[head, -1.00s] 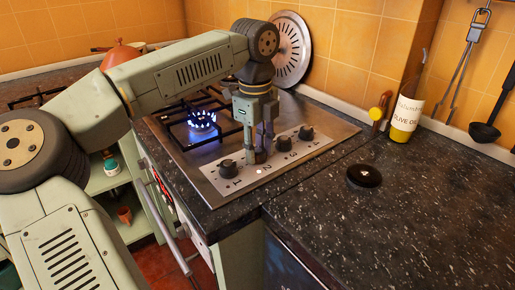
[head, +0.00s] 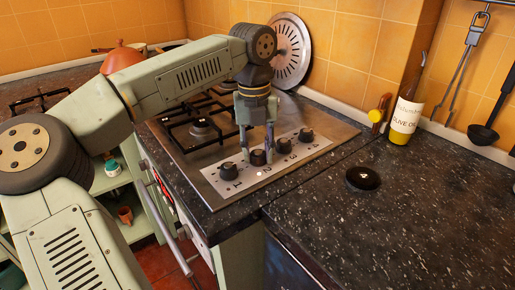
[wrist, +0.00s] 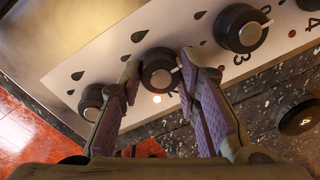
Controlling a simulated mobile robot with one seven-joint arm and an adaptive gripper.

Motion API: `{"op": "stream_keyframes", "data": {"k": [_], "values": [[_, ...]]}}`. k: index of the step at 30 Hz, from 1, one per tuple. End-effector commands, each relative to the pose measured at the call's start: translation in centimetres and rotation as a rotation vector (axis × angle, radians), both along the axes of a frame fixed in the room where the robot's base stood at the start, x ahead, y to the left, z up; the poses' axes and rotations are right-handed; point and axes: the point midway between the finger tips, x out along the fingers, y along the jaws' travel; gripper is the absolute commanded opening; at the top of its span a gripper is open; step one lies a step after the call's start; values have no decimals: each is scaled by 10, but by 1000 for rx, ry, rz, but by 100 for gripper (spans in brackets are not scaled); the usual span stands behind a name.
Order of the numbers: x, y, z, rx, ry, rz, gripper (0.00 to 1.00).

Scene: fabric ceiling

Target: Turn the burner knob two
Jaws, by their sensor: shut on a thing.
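Burner knob two (head: 258,157) is a dark round knob, second from the left on the stove's pale control panel. My gripper (head: 257,150) points down over it, with one finger on each side. In the wrist view, knob two (wrist: 158,75) sits between the two fingertips, and my gripper (wrist: 160,70) is shut on it. The knob's pointer mark cannot be made out. Knob one (head: 228,171) is to its left and knob three (head: 284,145) to its right. The visible burner (head: 200,130) shows no flame.
Another knob (head: 306,135) stands at the panel's right end. A round black piece marked 4 (head: 363,178) lies on the dark counter (head: 420,220). An olive oil bottle (head: 405,120) stands near the wall. A round metal plate (head: 290,50) leans behind the stove.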

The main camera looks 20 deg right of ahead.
Motion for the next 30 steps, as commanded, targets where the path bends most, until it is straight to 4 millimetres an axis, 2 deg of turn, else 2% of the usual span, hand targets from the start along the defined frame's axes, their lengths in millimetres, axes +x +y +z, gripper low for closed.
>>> {"op": "stream_keyframes", "data": {"k": [19,20,28,30], "values": [[0,0,0,0,-1,-51,2],[0,0,0,0,-1,-50,32],[0,0,0,0,-1,-50,50],[0,0,0,0,-1,-50,51]]}}
